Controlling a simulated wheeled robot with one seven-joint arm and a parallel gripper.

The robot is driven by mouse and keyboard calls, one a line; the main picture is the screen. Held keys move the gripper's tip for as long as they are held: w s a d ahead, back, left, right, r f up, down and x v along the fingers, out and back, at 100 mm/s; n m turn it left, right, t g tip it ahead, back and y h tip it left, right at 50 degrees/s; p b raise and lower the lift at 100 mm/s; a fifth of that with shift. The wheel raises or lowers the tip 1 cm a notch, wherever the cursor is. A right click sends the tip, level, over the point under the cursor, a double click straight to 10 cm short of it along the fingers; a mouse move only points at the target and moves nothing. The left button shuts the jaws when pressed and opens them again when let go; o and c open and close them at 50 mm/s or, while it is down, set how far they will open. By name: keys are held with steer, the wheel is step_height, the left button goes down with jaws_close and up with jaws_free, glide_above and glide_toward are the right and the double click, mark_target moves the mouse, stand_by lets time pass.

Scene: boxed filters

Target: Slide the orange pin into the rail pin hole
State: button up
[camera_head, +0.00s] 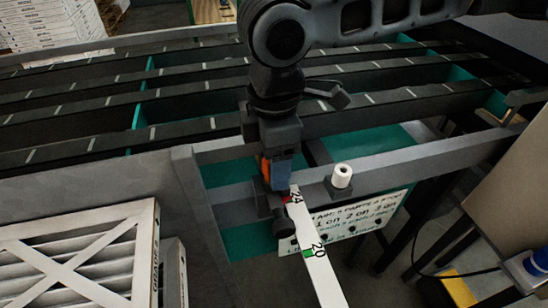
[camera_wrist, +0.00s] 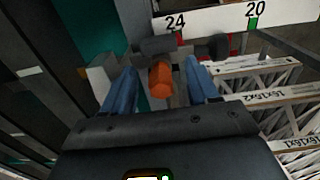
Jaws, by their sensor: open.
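The orange pin (camera_wrist: 160,80) lies between the two blue fingers of my gripper (camera_wrist: 162,71) in the wrist view, with gaps visible on both sides. The pin stands near the 24 end of the white ruler strip (camera_head: 317,260), beside a black knob (camera_wrist: 218,47) and a dark cylinder (camera_wrist: 158,45). I cannot make out the pin hole, nor whether the pin is in it.
A white cylinder (camera_head: 342,175) stands on a small block on the rail, right of my gripper. A lettered white board (camera_head: 355,222) hangs below it. Boxed filters (camera_head: 85,255) stand at the lower left. Dark slatted rails (camera_head: 100,102) stretch behind.

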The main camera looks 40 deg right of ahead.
steer(key=shift+r, duration=3.9)
steer(key=shift+s, duration=0.1)
